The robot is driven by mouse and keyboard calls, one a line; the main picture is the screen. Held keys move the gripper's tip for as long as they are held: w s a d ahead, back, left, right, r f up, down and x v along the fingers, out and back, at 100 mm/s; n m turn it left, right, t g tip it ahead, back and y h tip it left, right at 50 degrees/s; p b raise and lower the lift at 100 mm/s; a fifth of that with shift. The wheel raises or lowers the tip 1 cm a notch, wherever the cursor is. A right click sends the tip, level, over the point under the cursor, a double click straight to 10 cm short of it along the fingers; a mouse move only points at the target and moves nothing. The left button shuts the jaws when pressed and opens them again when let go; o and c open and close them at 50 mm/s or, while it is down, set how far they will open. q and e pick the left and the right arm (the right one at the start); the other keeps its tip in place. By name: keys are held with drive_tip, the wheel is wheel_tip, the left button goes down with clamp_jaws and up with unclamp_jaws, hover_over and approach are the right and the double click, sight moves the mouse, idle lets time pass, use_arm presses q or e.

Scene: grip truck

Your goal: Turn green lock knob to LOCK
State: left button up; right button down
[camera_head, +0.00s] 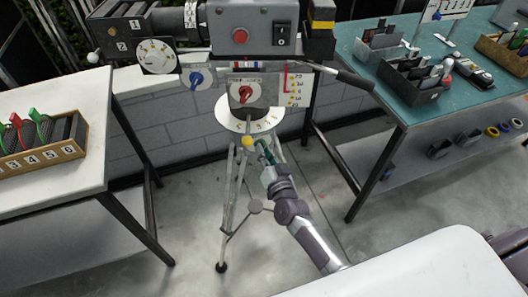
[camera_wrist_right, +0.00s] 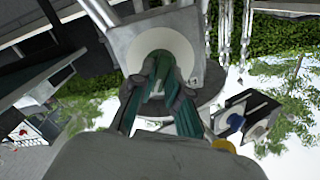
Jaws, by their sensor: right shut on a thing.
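The green lock knob (camera_wrist_right: 157,68) shows in the right wrist view, in front of a round white dial plate (camera_wrist_right: 180,42). The fingers of my right gripper (camera_wrist_right: 158,92) are on both sides of the knob and shut on it. In the head view, my right gripper (camera_head: 266,156) reaches up to the underside of the tripod head, below the round white scale (camera_head: 262,125). There the gripper hides most of the knob, and I cannot read its LOCK marking. My left gripper is not in view.
A yellow knob (camera_head: 247,142) is close beside my right gripper. A red knob (camera_head: 246,93) and a blue knob (camera_head: 196,79) are above. The tripod legs (camera_head: 228,200) stand below. A white table (camera_head: 60,92) is left, a teal table (camera_head: 420,112) right.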

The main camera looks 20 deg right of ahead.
drive_tip(key=c, duration=1.2)
unclamp_jaws()
drive_tip(key=shift+o, duration=0.2)
drive_tip(key=s, duration=1.2)
drive_tip(key=shift+d, duration=0.2)
drive_tip(key=shift+f, duration=0.1)
